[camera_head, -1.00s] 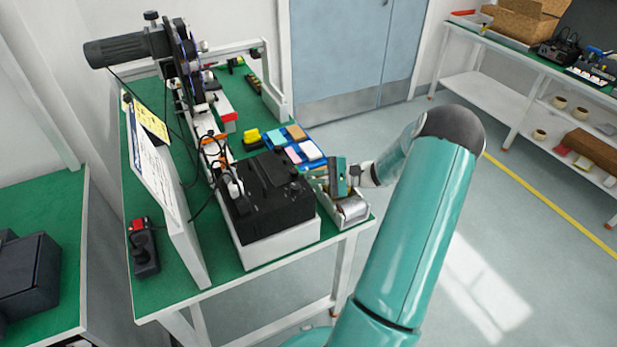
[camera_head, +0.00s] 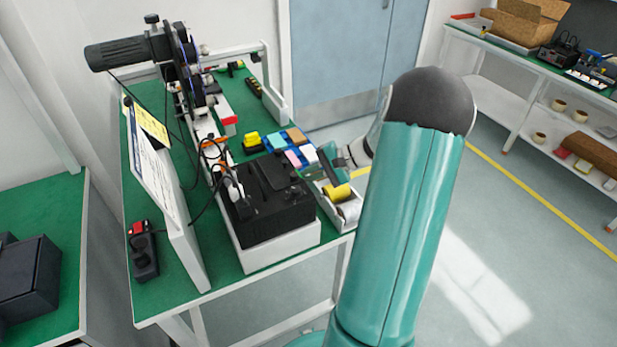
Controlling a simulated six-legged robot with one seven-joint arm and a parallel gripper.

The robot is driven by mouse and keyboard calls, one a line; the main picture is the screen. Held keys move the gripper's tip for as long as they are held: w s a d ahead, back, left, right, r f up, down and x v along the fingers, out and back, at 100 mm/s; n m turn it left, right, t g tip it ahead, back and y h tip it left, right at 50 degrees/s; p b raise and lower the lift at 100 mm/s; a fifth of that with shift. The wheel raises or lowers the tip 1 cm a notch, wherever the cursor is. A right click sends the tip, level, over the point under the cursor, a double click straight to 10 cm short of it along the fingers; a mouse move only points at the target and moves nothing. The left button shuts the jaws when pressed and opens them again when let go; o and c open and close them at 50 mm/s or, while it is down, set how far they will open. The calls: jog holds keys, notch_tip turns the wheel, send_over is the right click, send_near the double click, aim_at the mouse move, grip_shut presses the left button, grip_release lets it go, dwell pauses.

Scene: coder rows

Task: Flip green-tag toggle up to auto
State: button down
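I cannot make out a green-tag toggle in this view; it may be too small or hidden. A black machine (camera_head: 262,212) on a white base stands on the green bench, with small details on its top that are too small to read. A black control box with a red part (camera_head: 142,249) lies at the bench's left front.
A yellow roll (camera_head: 338,193) and a silver roll (camera_head: 349,209) sit in a tray at the bench's right edge. A blue tray (camera_head: 270,143) holds coloured pads behind. A white upright panel (camera_head: 165,185) stands left of the machine. The floor on the right is clear.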

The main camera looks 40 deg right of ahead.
jog(key=shift+w+a+r+n+g+h, duration=0.15)
jog(key=shift+r+g+h, duration=0.15)
jog(key=shift+h, duration=0.35)
jog(key=shift+a+r+n+g+h, duration=0.1)
jog(key=shift+r+n+g+h, duration=0.15)
jog(key=shift+h, duration=0.4)
jog(key=c, duration=1.8)
grip_release()
jog(key=v, duration=1.3)
jog(key=shift+s+d+r, duration=0.1)
jog(key=shift+s+r, duration=0.1)
jog(key=shift+r, duration=0.15)
